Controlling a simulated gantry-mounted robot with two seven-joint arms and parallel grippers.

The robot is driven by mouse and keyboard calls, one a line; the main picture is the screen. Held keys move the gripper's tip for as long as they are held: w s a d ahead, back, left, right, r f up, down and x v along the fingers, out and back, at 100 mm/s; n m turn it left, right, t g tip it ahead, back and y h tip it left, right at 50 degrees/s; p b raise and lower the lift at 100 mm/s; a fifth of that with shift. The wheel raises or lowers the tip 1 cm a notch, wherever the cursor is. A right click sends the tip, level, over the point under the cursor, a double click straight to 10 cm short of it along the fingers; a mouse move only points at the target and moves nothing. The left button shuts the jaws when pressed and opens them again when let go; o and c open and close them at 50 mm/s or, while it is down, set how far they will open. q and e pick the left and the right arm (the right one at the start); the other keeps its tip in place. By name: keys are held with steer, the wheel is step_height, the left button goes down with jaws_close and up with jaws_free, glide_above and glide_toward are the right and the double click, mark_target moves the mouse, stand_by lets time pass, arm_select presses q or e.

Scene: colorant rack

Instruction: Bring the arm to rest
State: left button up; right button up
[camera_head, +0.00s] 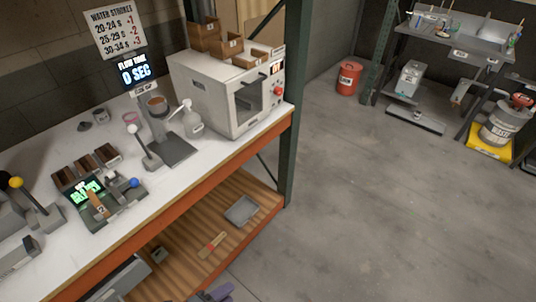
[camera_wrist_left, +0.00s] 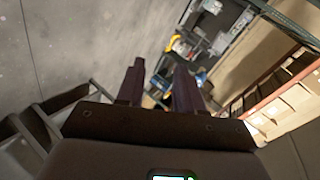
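My left gripper (camera_head: 216,293) shows only as a small dark purple-grey piece at the bottom edge of the head view, in front of the workbench. In the left wrist view my left gripper (camera_wrist_left: 158,78) has its two dark fingers apart, with nothing between them. My right gripper is in neither view.
The white-topped workbench (camera_head: 75,222) holds an oven-like machine (camera_head: 238,98), a flow-timer stand (camera_head: 158,125) and a scale (camera_head: 95,198). Its wooden lower shelf carries a grey tray (camera_head: 242,210). A red canister (camera_head: 348,78) stands on open floor.

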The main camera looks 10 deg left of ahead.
arm_select(q)
steer(key=s+a+r+n+g+y+p, duration=0.1)
steer(key=s+a+n+g+y, duration=0.25)
steer(key=n, duration=0.65)
steer(key=s+a+r+n+g+y+p, duration=0.1)
steer(key=s+a+n+g+y, duration=0.15)
steer(key=s+n, duration=0.45)
step_height(320, 180, up, 35)
steer(key=w+n+p, duration=0.2)
steer(key=p, duration=3.2)
steer(key=shift+g+p, duration=0.3)
